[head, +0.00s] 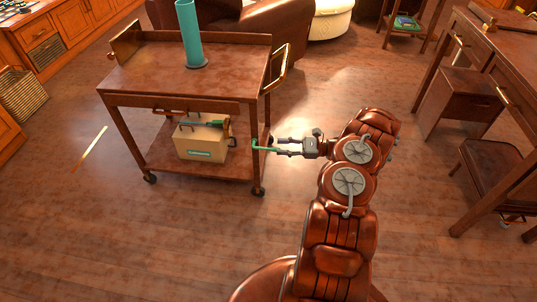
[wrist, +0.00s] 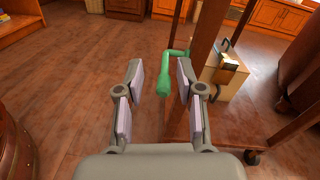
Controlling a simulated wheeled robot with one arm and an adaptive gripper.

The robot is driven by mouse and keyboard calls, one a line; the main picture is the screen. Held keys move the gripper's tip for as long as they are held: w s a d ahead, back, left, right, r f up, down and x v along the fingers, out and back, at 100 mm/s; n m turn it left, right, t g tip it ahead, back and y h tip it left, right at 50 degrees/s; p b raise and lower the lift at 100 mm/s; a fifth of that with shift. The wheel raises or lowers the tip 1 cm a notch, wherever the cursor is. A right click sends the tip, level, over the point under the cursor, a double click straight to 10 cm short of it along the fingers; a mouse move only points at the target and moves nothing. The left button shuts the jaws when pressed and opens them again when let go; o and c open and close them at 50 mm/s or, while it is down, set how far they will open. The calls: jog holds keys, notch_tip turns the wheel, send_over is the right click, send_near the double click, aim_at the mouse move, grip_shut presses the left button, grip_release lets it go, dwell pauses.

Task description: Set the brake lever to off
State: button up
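The brake lever is a green bent bar (head: 263,149) on the right front leg of the wooden cart (head: 131,76). It sticks out to the right, toward my gripper (head: 281,147). In the wrist view the lever (wrist: 164,86) points its rounded end at the camera. My gripper (wrist: 160,85) is open, with one pad on each side of the lever's end in the picture. There is a visible gap on both sides. I cannot tell how deep the end lies between the pads. No off marking can be made out.
A teal cylinder (head: 189,35) stands on the cart's top. A cardboard box (head: 203,143) with tools sits on its lower shelf. The cart's leg (wrist: 205,55) is close beyond my right finger. A desk (head: 478,55) stands at the right. The floor (head: 120,240) in front is clear.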

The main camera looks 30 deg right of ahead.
aim_at(271, 149)
jog(key=shift+m+t, duration=0.4)
jog(key=shift+m, duration=0.1)
jog(key=shift+w+a+f+b, duration=0.5)
jog(key=shift+w+a+f, duration=0.25)
jog(key=shift+w+a, duration=0.3)
jog(key=shift+w+a+f+b, duration=0.45)
jog(key=shift+w+a+f, duration=0.25)
jog(key=shift+w+a, duration=0.3)
jog(key=shift+w+d, duration=0.1)
grip_shut()
